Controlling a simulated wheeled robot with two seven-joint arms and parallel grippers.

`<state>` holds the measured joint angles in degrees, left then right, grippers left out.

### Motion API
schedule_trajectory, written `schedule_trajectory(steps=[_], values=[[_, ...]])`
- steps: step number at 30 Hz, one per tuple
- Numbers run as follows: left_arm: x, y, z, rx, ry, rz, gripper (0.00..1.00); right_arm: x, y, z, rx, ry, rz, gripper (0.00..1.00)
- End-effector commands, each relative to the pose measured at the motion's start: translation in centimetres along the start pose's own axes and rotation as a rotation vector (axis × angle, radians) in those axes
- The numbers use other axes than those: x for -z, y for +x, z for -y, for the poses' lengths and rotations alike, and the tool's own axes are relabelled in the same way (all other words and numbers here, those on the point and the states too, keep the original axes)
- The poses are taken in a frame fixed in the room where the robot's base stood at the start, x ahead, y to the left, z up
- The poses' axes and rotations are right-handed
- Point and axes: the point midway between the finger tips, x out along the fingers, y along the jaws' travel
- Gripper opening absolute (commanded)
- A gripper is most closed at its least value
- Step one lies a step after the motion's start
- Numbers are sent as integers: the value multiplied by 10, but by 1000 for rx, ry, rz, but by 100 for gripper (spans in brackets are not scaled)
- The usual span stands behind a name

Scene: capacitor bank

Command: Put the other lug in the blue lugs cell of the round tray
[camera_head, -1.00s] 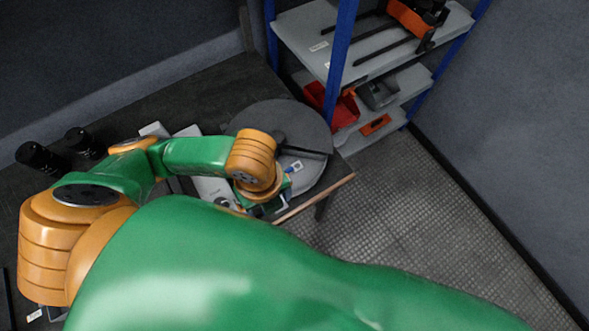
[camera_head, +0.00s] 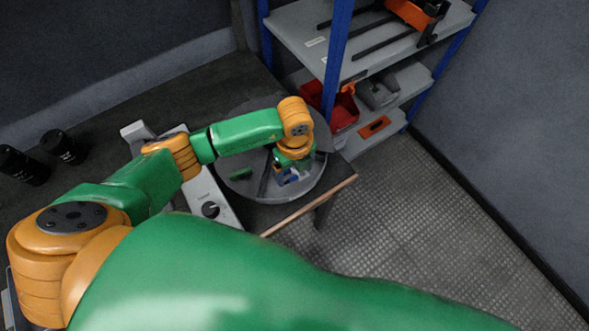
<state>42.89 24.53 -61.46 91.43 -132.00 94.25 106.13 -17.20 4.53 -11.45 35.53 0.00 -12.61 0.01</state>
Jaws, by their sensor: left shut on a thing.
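The round tray (camera_head: 235,187) is a grey disc with dark divider bars, on the dark table near its right corner. My left gripper (camera_head: 283,178) is over the right front part of the tray, pointing down. It is shut on the lug, which is too small and covered to make out. A small blue patch (camera_head: 294,178) shows right beside the fingers, in the tray's front right part; I cannot tell how far above it the fingers are. A green patch (camera_head: 241,174) lies in the tray's left part. My right gripper is out of view.
A pale device with a black knob (camera_head: 210,209) stands left of the tray, under my left arm. Black cylinders (camera_head: 64,147) stand at the far left. A blue-posted shelf (camera_head: 335,65) with a red bin (camera_head: 343,112) is behind the tray. The table's wooden edge (camera_head: 310,206) is in front.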

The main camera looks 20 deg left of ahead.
Motion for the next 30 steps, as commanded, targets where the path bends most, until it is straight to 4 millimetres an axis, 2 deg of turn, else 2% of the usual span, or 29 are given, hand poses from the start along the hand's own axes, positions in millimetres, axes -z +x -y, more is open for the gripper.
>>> schedule_trajectory(steps=[21, 22, 23, 30], values=[[0, 13, 0, 1, -1, 0, 33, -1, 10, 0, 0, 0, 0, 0], [0, 13, 0, 1, -1, 0, 94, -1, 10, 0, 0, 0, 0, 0], [0, 13, 0, 1, -1, 0, 100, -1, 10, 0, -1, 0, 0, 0], [0, 9, 0, 1, -1, 0, 100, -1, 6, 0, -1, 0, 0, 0]])
